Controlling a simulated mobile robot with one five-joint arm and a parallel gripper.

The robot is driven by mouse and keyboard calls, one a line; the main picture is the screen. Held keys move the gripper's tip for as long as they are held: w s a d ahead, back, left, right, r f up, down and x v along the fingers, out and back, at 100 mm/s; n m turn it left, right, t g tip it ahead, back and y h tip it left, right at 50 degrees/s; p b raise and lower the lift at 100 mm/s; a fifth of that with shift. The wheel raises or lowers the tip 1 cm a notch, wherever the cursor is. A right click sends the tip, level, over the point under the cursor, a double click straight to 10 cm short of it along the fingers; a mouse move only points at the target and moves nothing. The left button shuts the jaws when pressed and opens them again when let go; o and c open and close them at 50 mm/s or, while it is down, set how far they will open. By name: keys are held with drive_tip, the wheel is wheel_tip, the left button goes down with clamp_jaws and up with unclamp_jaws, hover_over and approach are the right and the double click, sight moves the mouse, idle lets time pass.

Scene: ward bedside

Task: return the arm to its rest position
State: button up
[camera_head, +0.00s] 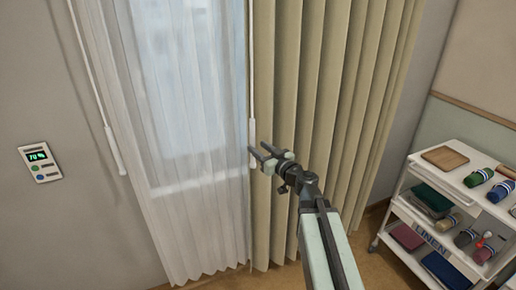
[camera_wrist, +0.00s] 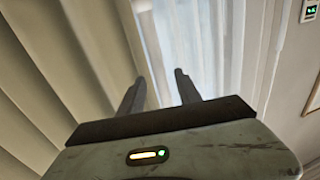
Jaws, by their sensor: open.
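My gripper (camera_head: 259,156) is in the middle of the head view, at the end of my raised arm. Its two dark fingers are apart with nothing between them. In the head view it overlaps the white handle of a curtain wand (camera_head: 252,131); I cannot tell whether they touch. In the wrist view the gripper (camera_wrist: 160,88) points toward the sheer curtain (camera_wrist: 198,45), with both fingers spread and empty.
A beige curtain (camera_head: 318,95) hangs behind my arm, beside the sheer curtain over the window. A second wand (camera_head: 112,145) hangs left. A wall panel (camera_head: 40,161) reads about 70 %. A linen cart (camera_head: 425,240) with folded and rolled items stands right.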

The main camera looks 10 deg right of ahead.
drive_tip(key=shift+d, duration=0.1)
drive_tip(key=s+a+f+g, duration=0.3)
drive_tip(key=s+f+g, duration=0.15)
drive_tip(key=f, duration=0.35)
drive_tip(key=s+a+f+g, duration=0.3)
drive_tip(key=s+f+g, duration=0.15)
drive_tip(key=f, duration=0.25)
drive_tip(key=s+d+f+m+g+h, duration=0.2)
drive_tip(key=s+d+f+g+h, duration=0.1)
drive_tip(key=s, duration=0.3)
drive_tip(key=s+d+f+m+g+h, duration=0.3)
drive_tip(key=s+d+f+g+h, duration=0.1)
drive_tip(key=s+d+f, duration=0.1)
drive_tip(key=s+d, duration=0.1)
drive_tip(key=s, duration=0.1)
drive_tip(key=shift+s+f+h, duration=0.3)
drive_tip(key=shift+f+h, duration=0.05)
drive_tip(key=shift+h, duration=0.05)
drive_tip(key=shift+c, duration=0.5)
drive_tip(key=shift+a, duration=0.1)
